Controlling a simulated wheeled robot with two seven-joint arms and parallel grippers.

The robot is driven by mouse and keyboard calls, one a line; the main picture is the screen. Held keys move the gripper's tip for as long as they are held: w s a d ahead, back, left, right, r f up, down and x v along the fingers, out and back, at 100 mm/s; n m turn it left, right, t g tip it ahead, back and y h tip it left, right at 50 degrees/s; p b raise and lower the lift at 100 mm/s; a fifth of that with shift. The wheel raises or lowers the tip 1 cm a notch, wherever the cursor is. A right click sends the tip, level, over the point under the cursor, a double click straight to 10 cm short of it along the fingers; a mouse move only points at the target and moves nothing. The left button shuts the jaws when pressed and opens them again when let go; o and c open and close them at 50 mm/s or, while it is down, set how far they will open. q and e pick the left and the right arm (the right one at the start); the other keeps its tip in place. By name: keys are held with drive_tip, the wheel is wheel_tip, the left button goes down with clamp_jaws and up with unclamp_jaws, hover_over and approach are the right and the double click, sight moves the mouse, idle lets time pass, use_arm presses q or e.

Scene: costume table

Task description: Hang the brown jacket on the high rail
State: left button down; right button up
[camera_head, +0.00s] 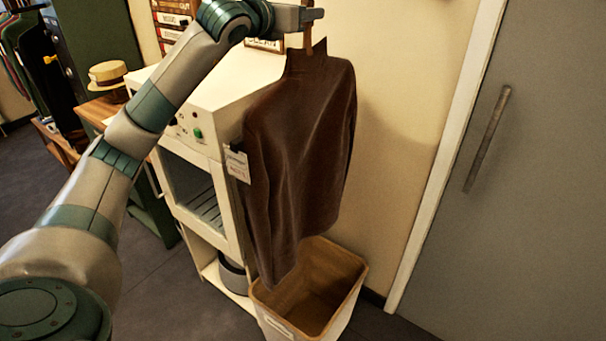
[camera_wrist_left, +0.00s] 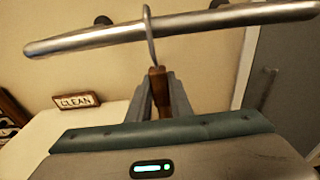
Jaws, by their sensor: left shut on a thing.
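The brown jacket (camera_head: 305,140) hangs upright from a hanger, with a paper tag at its left side. My left gripper (camera_head: 308,16) is at the top of the hanger, above the jacket. In the left wrist view my left gripper (camera_wrist_left: 160,98) is shut on the brown hanger neck (camera_wrist_left: 158,82). The hanger's metal hook (camera_wrist_left: 149,35) crosses the metal rail (camera_wrist_left: 215,20); I cannot tell whether its weight rests on it. The rail does not show in the head view. My right gripper is not in view.
A white cabinet (camera_head: 225,95) stands left of the jacket. An open bin (camera_head: 345,290) is below it. A grey door (camera_head: 530,150) is at the right. A CLEAN sign (camera_wrist_left: 77,101) stands beyond the gripper. A straw hat (camera_head: 108,75) and hanging garments are at far left.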

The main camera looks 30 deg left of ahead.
use_arm(q)
drive_tip(key=shift+r+p, duration=0.3)
drive_tip(key=shift+r, duration=0.7)
drive_tip(key=shift+s, duration=0.15)
drive_tip(key=shift+s+a+b, duration=0.2)
drive_tip(key=shift+s+b, duration=1.45)
drive_tip(key=shift+s, duration=1.25)
drive_tip(key=shift+s+b, duration=0.1)
drive_tip(key=shift+b, duration=0.25)
